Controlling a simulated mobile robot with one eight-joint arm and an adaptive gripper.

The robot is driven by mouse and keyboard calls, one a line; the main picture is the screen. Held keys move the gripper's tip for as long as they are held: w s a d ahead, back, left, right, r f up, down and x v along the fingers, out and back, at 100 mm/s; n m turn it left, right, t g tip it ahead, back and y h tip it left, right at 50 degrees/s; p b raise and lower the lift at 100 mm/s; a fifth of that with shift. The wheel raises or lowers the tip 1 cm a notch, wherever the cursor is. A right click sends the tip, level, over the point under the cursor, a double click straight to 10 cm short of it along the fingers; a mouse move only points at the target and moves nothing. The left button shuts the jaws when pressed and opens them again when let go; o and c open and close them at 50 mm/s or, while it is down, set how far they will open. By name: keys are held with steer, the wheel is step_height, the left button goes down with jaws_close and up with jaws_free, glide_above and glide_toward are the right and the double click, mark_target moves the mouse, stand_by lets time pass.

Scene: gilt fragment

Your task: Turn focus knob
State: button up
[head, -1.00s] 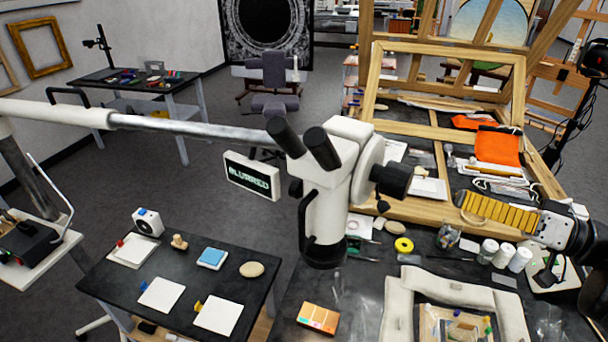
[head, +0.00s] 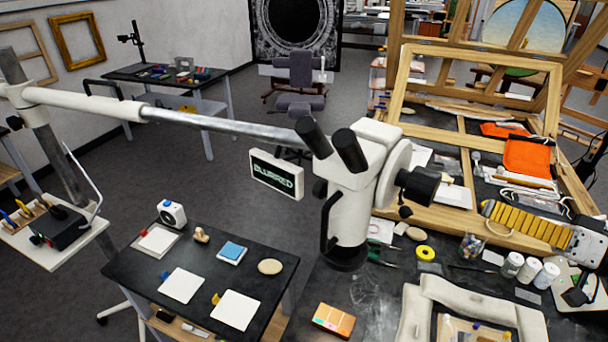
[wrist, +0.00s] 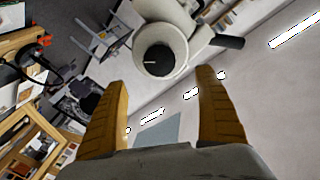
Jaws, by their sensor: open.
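The white microscope (head: 352,175) hangs on a boom, with two dark eyepieces at its top. Its black focus knob (head: 422,187) sticks out on the right side. In the wrist view the knob (wrist: 159,60) faces me end-on, with a pale mark on its face inside a white round housing. My gripper (head: 488,209) has yellow ribbed fingers and is to the right of the knob, apart from it. In the wrist view my gripper (wrist: 161,80) is open and empty, and the knob shows ahead between the fingertips. A small screen (head: 277,174) left of the microscope reads "BLURRED".
The white boom (head: 215,121) reaches in from the left. A black side table (head: 135,270) with cards stands at lower left. The worktable under the microscope holds yellow tape (head: 425,253), white jars (head: 529,270) and a white padded frame (head: 412,312). A wooden easel frame (head: 480,54) stands behind.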

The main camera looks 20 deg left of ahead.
mark_target(435, 192)
steer(key=w+a+n+b, duration=0.1)
steer(key=a+n, duration=0.1)
steer(key=a, duration=0.2)
steer(key=w+a+n+b, duration=0.1)
steer(key=a+n, duration=0.1)
steer(key=a, duration=0.2)
steer(key=w+a+n+b, duration=0.1)
steer(key=a+n, duration=0.2)
steer(key=a, duration=0.1)
steer(key=shift+w+a+f, duration=0.1)
steer(key=shift+w+f, duration=0.3)
steer(key=c, duration=1.2)
